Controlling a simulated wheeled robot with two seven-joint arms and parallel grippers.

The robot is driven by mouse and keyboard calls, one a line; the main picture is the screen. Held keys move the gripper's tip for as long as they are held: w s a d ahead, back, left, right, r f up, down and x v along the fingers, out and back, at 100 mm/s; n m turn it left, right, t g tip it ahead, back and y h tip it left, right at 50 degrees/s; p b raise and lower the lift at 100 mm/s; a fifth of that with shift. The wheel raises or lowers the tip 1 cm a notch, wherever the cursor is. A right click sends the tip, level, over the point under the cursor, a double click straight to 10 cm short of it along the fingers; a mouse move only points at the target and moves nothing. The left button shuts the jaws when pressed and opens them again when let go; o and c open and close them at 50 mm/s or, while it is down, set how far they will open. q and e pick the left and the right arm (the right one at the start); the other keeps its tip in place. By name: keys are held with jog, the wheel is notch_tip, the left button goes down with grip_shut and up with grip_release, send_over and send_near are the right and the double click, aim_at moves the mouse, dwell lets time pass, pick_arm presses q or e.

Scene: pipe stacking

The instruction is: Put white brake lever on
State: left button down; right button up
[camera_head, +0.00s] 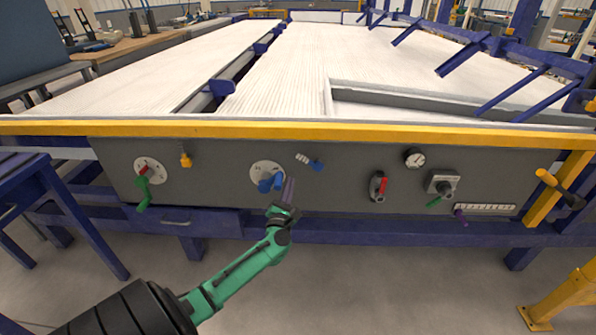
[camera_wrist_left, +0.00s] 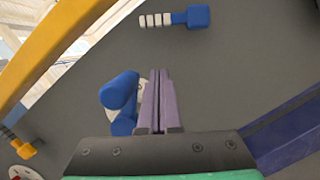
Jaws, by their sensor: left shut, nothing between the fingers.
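A small lever with a white ribbed part and a blue end (camera_head: 309,161) is on the grey panel (camera_head: 340,165), right of and above a blue knob on a round white plate (camera_head: 265,168). I take it for the white brake lever, but cannot be sure. It also shows at the top of the left wrist view (camera_wrist_left: 178,18). My left gripper (camera_head: 290,182) is shut and empty, its purple fingers just right of the blue knob (camera_wrist_left: 118,90). In the left wrist view the fingers (camera_wrist_left: 160,74) point toward the panel, below the white and blue lever. Contact with the knob cannot be told.
A yellow rail (camera_head: 300,129) runs along the panel's top edge. A green-handled valve (camera_head: 143,193) and a yellow knob (camera_head: 186,160) are at left. A red lever (camera_head: 380,187), a gauge (camera_head: 415,158) and a grey valve box (camera_head: 443,185) are at right.

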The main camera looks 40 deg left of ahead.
aim_at(310, 162)
pick_arm(q)
jog(key=w+r, duration=0.1)
jog(key=r, duration=0.1)
jog(key=w+r+p, duration=0.1)
jog(key=w+r, duration=0.1)
jog(key=shift+w+d, duration=0.15)
jog(key=shift+w, duration=0.15)
pick_arm(e)
jog(key=shift+s+d+f, duration=0.15)
jog(key=shift+s+f, duration=0.15)
jog(key=shift+f, duration=0.3)
jog(key=shift+s+d+f, duration=0.15)
jog(key=shift+s+f, duration=0.1)
jog(key=shift+f, duration=0.3)
pick_arm(q)
jog(key=shift+w, duration=0.15)
pick_arm(e)
jog(key=shift+s, duration=0.1)
